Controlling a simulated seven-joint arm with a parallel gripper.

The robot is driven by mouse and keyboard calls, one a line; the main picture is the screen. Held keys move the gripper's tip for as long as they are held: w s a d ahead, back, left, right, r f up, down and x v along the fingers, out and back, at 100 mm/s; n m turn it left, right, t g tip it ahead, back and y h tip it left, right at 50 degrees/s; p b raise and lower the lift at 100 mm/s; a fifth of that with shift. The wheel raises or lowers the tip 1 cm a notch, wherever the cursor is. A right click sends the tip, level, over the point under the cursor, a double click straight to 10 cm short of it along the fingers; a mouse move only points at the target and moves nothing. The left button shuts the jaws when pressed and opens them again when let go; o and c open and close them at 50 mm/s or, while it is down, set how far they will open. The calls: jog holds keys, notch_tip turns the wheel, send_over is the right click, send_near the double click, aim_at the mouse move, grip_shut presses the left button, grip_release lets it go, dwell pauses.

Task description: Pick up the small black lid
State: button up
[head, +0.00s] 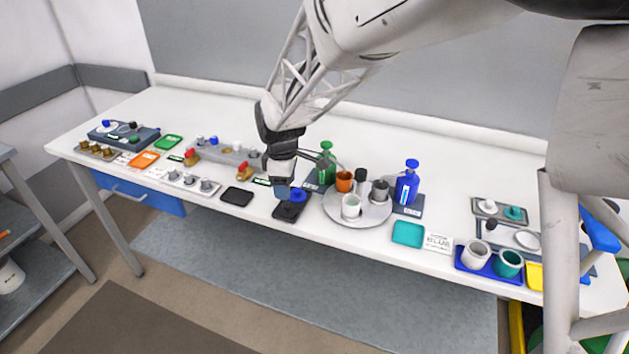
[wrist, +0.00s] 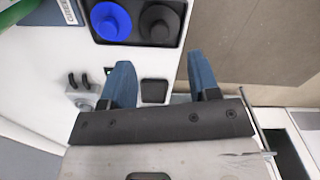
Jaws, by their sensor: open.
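The small black lid (wrist: 158,22) lies beside a blue lid (wrist: 110,20) in a black tray (wrist: 183,38), at the top of the wrist view. In the head view the tray (head: 278,213) is near the table's front edge, with the blue lid (head: 298,195) at its back; the black lid is hard to make out against the dark tray. My gripper (wrist: 160,64) is open with nothing between its blue fingers. In the wrist view the fingertips are just below the tray. In the head view my gripper (head: 283,190) is above the tray's back left part.
An empty black tray (head: 237,196) lies left of the lids. A round plate (head: 375,218) with cups stands close on the right, and a green bottle (head: 326,163) behind. A blue bottle (head: 407,184) and teal tray (head: 408,233) are farther right. The table's back strip is clear.

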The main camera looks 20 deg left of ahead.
aim_at(287, 205)
jog(key=shift+f, duration=0.75)
jog(key=shift+f, duration=0.1)
jog(key=shift+f, duration=2.5)
jog(key=shift+c, duration=0.5)
jog(key=c, duration=0.9)
